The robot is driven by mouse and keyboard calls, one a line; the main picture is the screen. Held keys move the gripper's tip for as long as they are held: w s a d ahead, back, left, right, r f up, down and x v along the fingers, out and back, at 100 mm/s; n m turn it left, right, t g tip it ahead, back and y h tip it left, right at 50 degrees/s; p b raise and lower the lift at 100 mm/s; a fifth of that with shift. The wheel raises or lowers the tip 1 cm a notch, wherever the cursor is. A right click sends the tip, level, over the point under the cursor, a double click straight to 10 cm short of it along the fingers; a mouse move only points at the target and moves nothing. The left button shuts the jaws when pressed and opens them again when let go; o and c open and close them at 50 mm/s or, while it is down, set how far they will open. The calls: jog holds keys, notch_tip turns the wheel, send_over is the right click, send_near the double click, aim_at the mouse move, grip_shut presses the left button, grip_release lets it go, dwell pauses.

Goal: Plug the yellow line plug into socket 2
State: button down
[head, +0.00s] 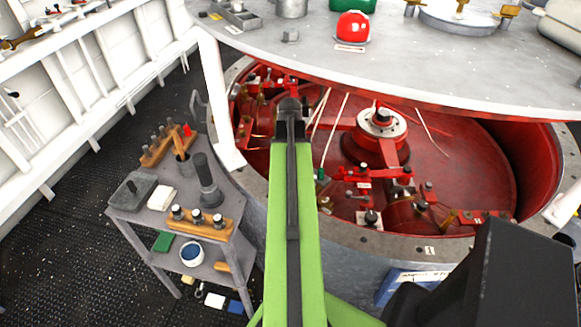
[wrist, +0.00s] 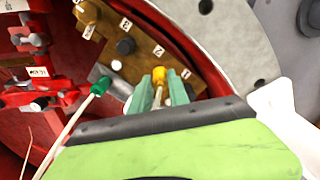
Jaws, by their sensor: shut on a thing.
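The yellow line plug (wrist: 159,74) is between the tips of my gripper (wrist: 160,88) in the wrist view, with its pale line running back between the fingers. My gripper is shut on it. I cannot tell whether the plug touches the block or sits in a socket. In the head view my gripper (head: 291,104) is far out on the arm, and the yellow plug is not made out there.
A green plug (wrist: 100,87) on a pale line is left of the yellow one, at a grey block. Red fittings (wrist: 40,97) lie further left inside the red well (head: 470,160). A grey deck plate (head: 420,60) overhangs it. A tool bench (head: 215,225) stands at the left.

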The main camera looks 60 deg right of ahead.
jog(key=shift+f+b, duration=1.3)
jog(key=shift+b, duration=0.05)
dwell(0.9)
jog(key=c, duration=1.2)
grip_release()
jog(key=shift+o, duration=0.2)
jog(key=shift+r, duration=0.1)
notch_tip(320, 180, up, 12)
jog(key=p, duration=1.2)
jog(key=shift+s, duration=0.1)
